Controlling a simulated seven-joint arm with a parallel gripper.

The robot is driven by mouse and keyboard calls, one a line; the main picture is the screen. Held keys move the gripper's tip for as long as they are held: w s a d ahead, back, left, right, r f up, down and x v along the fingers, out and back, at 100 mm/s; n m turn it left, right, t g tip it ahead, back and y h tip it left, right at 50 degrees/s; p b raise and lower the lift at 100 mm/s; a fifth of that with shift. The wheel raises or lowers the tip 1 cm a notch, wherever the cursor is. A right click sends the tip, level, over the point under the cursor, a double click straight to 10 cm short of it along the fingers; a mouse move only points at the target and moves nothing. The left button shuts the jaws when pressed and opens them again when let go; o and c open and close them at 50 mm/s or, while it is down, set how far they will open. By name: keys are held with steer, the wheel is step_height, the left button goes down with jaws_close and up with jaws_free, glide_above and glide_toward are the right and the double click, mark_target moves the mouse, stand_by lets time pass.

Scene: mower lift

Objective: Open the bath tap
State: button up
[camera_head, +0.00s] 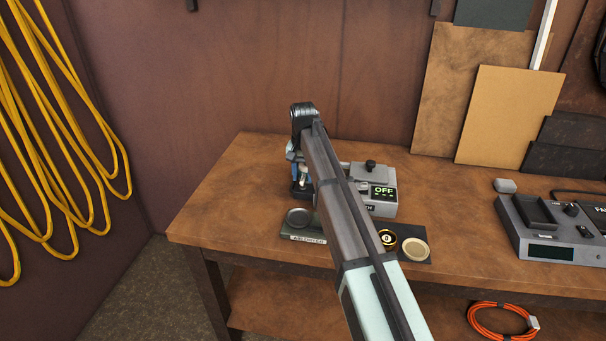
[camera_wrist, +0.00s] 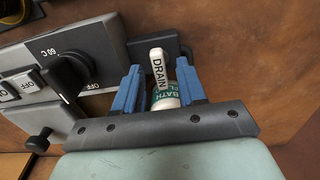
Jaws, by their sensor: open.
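The bath tap shows in the wrist view as a white lever (camera_wrist: 158,70) marked "DRAIN" above a white and teal body (camera_wrist: 164,98) with "BATH" lettering. My gripper (camera_wrist: 159,66) is open, with one blue finger on each side of the lever. I cannot tell whether either finger touches it. The gripper bar hides the tap's lower part. In the head view, my gripper (camera_head: 298,172) is at the left side of the grey bath unit (camera_head: 382,208), and my arm covers much of the tap and unit.
The unit has an "OFF" display (camera_head: 383,191), a black dial (camera_wrist: 72,70) and switches (camera_wrist: 22,85). A metal dish (camera_head: 299,216), a brass ring (camera_head: 388,238) and a beige dish (camera_head: 415,250) lie in front. Another grey device (camera_head: 550,230) stands right. The bench's left end is clear.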

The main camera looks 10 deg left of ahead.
steer(key=shift+c, duration=0.2)
jaws_close()
steer(key=shift+n, duration=0.4)
steer(key=n, duration=0.3)
steer(key=shift+n, duration=0.4)
steer(key=n, duration=1.3)
steer(key=shift+n, duration=0.3)
